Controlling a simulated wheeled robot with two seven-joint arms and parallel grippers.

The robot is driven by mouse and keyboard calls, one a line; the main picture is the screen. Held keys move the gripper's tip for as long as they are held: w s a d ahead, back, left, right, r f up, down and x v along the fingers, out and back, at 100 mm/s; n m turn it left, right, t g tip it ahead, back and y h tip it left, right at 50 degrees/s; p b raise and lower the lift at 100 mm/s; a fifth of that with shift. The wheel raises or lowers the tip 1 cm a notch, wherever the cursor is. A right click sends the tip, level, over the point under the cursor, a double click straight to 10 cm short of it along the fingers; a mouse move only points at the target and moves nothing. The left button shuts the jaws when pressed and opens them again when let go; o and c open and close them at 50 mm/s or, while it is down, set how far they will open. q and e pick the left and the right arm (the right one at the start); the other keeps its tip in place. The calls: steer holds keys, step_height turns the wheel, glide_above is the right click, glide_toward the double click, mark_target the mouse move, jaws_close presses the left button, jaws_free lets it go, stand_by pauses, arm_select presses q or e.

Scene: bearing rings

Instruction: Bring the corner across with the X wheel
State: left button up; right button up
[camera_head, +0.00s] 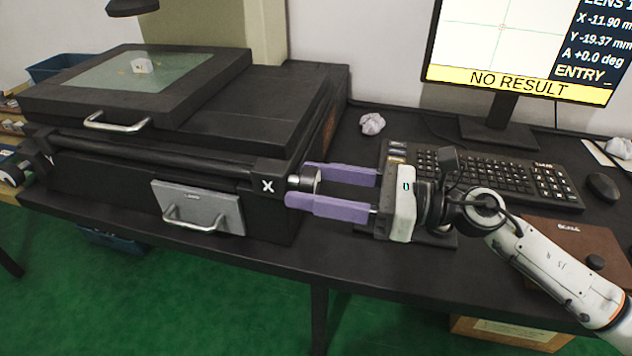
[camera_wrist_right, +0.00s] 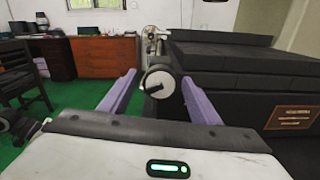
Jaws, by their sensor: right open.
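The X wheel (camera_head: 305,179) is a small dark and silver knob on the right side of the black measuring machine, beside a white X mark (camera_head: 268,186). My right gripper (camera_head: 295,184) reaches in from the right with its two purple fingers open, one on each side of the wheel. In the right wrist view the wheel (camera_wrist_right: 158,82) stands between the fingers, with a gap showing on either side. A small pale part (camera_head: 143,65) lies on the glass stage (camera_head: 110,78) on top of the machine. My left gripper is not seen.
The monitor (camera_head: 520,45) reads X -11.90 mm, Y -19.37 mm and NO RESULT. A keyboard (camera_head: 490,172), mouse (camera_head: 603,187) and crumpled paper (camera_head: 372,123) are on the dark table. A grey drawer (camera_head: 198,207) with a handle is on the machine's front.

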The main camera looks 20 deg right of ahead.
steer(key=c, duration=1.1)
steer(key=shift+o, duration=0.2)
